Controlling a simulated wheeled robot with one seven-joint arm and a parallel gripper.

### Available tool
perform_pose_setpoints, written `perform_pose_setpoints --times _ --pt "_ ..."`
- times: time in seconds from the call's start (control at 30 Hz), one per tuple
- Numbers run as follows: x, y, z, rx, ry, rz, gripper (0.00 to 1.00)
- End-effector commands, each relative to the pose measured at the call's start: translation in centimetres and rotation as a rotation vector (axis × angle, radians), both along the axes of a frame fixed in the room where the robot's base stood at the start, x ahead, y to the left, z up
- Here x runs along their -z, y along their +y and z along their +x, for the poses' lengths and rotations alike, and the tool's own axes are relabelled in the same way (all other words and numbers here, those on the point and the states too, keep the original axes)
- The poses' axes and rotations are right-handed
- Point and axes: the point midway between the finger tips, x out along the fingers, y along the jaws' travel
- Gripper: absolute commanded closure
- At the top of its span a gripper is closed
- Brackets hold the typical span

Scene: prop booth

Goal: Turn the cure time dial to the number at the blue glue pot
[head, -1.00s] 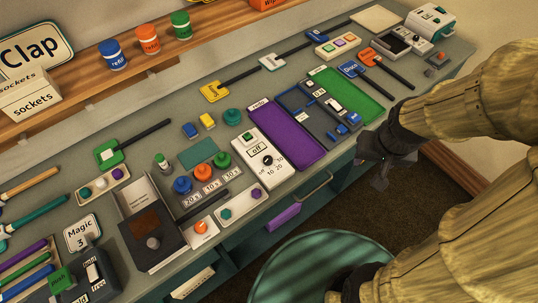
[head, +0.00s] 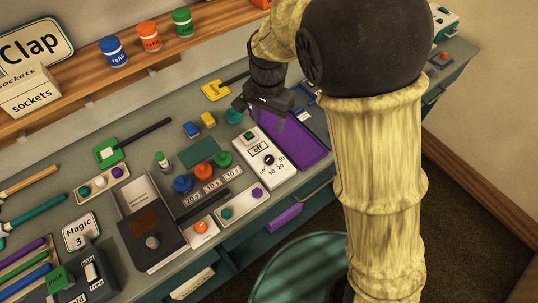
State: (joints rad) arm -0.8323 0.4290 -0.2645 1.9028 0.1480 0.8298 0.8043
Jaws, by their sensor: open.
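The cure time dial (head: 269,160) is a small black knob on a white box (head: 284,178) with "off", 10, 20 and 30 around it. The box has a green button and a small display reading "off". The blue glue pot (head: 182,185) stands left of the box, and the label in front of it appears to read 20 s. An orange pot (head: 204,171) and a green pot (head: 223,159) stand beside it with their own labels, too small to read surely. My gripper (head: 264,116) is open and empty, pointing down above and behind the dial box, apart from the dial.
A purple tray (head: 300,150) lies right of the dial box. A dark device with a grey knob (head: 152,242) and a white tray with hex pieces (head: 243,207) are to the left. A shelf (head: 190,40) with refill jars runs behind. My arm hides the bench's right part.

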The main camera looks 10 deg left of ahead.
Motion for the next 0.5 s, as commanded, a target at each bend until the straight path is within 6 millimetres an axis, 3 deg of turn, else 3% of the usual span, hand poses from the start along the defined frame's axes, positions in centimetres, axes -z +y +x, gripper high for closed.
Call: perform_pose_setpoints --times 0.33,0.5 --pt "0.2 -0.1 0.0 0.001 0.0 0.0 0.51" --pt "1.7 -0.1 0.0 0.001 0.002 -0.002 0.51"
